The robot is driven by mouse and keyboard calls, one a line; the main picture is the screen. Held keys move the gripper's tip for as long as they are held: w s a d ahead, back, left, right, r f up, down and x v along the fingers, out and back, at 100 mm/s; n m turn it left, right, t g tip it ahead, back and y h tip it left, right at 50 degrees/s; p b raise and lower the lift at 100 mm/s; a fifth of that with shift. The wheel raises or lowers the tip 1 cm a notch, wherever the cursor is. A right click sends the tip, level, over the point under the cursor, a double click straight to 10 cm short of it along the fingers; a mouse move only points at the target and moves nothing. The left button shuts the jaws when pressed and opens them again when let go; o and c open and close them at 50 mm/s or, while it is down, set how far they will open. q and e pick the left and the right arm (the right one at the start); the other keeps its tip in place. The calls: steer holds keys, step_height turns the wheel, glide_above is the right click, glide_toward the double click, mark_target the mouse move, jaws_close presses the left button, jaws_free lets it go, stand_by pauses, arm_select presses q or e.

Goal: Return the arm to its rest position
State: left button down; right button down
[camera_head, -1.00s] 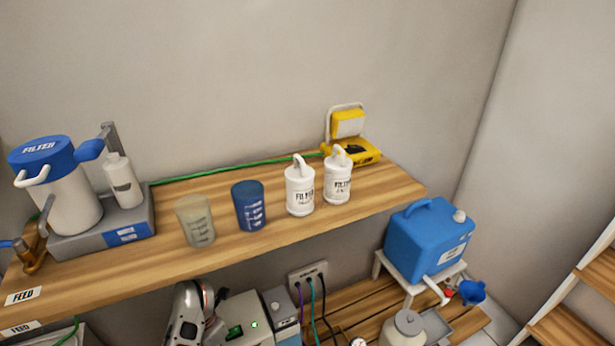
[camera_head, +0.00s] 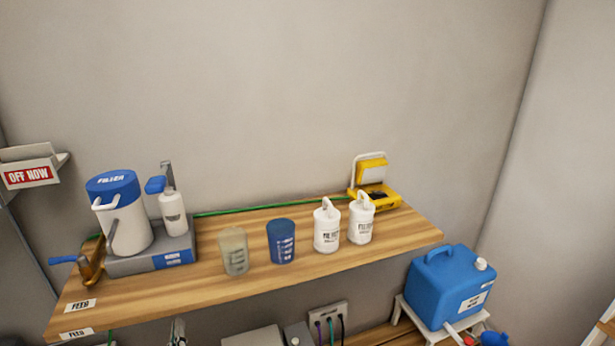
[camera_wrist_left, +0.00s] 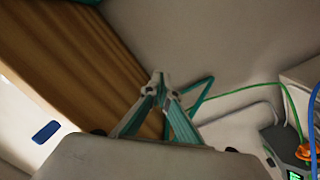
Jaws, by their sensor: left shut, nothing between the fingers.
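My left gripper (camera_wrist_left: 160,80) shows in the left wrist view with its two fingers meeting at the tips, shut and empty. Behind it in that view is a wooden board (camera_wrist_left: 85,45) and a pale wall. My right gripper is in neither view.
The shelf holds a blue-lidded jug (camera_head: 122,220), a clear cup (camera_head: 234,252), a blue cup (camera_head: 281,242), two white bottles (camera_head: 327,228) and a yellow lamp (camera_head: 374,180). A blue canister (camera_head: 448,285) stands lower right. Cables (camera_wrist_left: 240,115) hang near the gripper.

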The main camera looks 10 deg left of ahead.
arm_select(q)
steer(key=s+d+f+m+h, duration=0.2)
steer(key=s+d+m+h, duration=0.3)
steer(key=d+m+h, duration=0.35)
steer(key=s+d+f+m+g+p, duration=0.1)
steer(key=s+d+f+m+g, duration=0.2)
steer(key=s, duration=0.4)
steer(key=s+d+f+m+g+h+p, duration=0.1)
steer(key=s+d+f+m+g, duration=0.2)
steer(key=s+f+m, duration=0.3)
steer(key=shift+s+d+f+g, duration=0.45)
steer(key=shift+s+f, duration=0.1)
steer(key=shift+f, duration=0.35)
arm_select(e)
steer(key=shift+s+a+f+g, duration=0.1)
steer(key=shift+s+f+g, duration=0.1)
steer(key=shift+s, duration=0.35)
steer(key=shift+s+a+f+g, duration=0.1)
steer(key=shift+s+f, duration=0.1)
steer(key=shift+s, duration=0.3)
